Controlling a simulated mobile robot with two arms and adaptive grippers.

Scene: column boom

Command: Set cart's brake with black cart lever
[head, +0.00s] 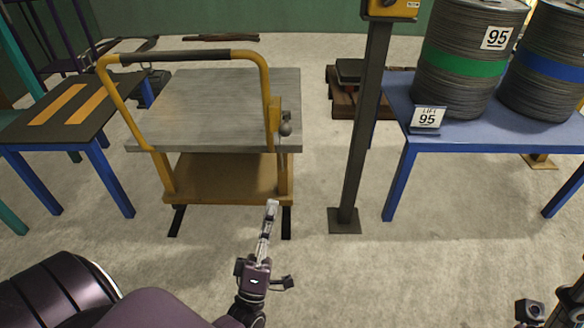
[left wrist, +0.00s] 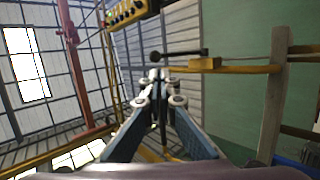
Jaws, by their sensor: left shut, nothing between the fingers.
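The cart (head: 215,112) has a grey top, a yellow frame with a dark-gripped push handle and a lower deck. Its black cart lever (head: 285,128) shows as a small dark ball-ended part on a yellow bracket at the cart's right side. In the left wrist view the lever (left wrist: 180,54) runs sideways, its ball just beyond my fingertips. My left gripper (head: 271,207) is shut and empty, below and in front of the lever in the head view; it also shows in the left wrist view (left wrist: 159,76). I cannot see contact. Only part of my right wrist shows at the lower right corner; its fingers are hidden.
A dark post (head: 358,130) with a yellow box (head: 393,8) stands right of the cart. A blue table (head: 470,133) with ribbed drums is further right. A low blue-legged table (head: 60,135) stands close on the left. The floor in front is clear.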

